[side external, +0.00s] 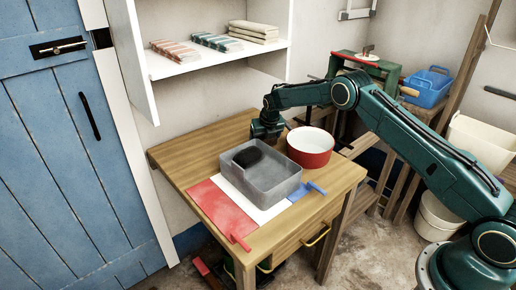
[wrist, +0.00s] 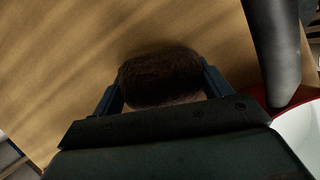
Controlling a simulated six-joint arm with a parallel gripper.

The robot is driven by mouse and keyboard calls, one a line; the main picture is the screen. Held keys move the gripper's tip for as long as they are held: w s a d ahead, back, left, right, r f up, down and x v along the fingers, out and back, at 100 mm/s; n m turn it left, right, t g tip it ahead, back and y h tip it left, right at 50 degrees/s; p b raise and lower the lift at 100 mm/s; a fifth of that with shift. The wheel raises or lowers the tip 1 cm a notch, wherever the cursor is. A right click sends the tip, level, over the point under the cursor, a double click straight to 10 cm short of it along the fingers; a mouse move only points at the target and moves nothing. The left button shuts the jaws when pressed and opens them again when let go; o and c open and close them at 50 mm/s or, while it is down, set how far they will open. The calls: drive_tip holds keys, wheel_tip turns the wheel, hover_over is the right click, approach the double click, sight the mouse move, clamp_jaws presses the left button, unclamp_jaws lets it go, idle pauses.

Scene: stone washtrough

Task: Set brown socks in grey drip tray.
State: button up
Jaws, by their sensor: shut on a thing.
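My gripper (wrist: 161,92) is shut on the brown socks (wrist: 160,77), a fuzzy dark brown bundle between its two fingers. Bare wooden table shows around the socks in the wrist view. In the side external view, my gripper (side external: 266,133) is low at the back of the table, just behind the grey drip tray (side external: 276,186). The held socks cannot be made out there. A black rounded bundle (side external: 247,156) shows at the tray's back left, apparently inside it. I cannot tell the gap between the held socks and the table.
A red basin with a white inside (side external: 310,148) stands close to the right of my gripper. Red (side external: 218,205) and blue (side external: 317,188) patches lie beside the tray. A wall shelf (side external: 215,62) with folded cloths hangs above. The table's left part (side external: 190,160) is clear.

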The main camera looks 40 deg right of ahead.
drive_tip(key=shift+f, duration=0.1)
drive_tip(key=o, duration=1)
drive_tip(key=shift+o, duration=0.2)
drive_tip(key=v, duration=1.2)
